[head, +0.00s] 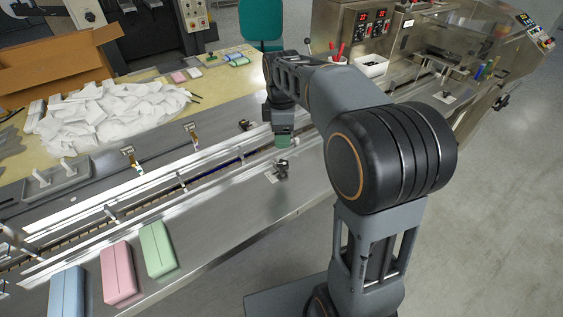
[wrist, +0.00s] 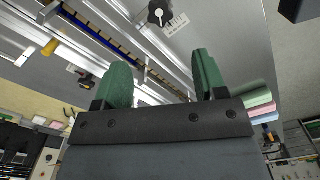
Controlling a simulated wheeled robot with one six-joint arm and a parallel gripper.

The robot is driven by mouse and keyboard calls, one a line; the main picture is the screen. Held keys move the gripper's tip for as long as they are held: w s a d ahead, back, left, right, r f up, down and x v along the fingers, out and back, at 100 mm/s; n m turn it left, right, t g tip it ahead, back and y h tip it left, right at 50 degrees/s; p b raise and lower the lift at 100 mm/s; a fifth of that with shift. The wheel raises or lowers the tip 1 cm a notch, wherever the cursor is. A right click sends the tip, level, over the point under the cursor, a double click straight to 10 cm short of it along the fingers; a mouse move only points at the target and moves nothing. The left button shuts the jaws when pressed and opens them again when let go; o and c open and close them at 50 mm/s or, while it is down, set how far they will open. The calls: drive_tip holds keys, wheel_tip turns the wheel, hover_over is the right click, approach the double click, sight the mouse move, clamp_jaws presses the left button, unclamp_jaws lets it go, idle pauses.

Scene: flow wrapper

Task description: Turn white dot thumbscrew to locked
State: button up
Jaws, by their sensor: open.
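A black thumbscrew (wrist: 158,13) with a pale spot on its top shows at the upper edge of the wrist view, beside a white marked label (wrist: 177,24). In the head view, a dark thumbscrew (head: 281,170) stands beside a white label on the machine's near deck. My gripper (wrist: 163,78) has two green fingers spread apart with nothing between them. In the head view my gripper (head: 284,140) points down over the rail, behind that thumbscrew and apart from it. I cannot read the label or tell the thumbscrew's lock position.
Another dark knob (head: 246,125) sits beyond the conveyor rails. Blue, pink (head: 117,274) and green (head: 158,250) packs lie at the deck's lower left. A pile of white wrappers (head: 105,115) covers the back table. The deck around the near thumbscrew is clear.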

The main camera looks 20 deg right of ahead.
sight(282, 163)
wheel_tip(282, 163, down, 11)
drive_tip(key=shift+r+b, duration=0.1)
drive_tip(key=shift+b, duration=0.3)
drive_tip(key=c, duration=0.9)
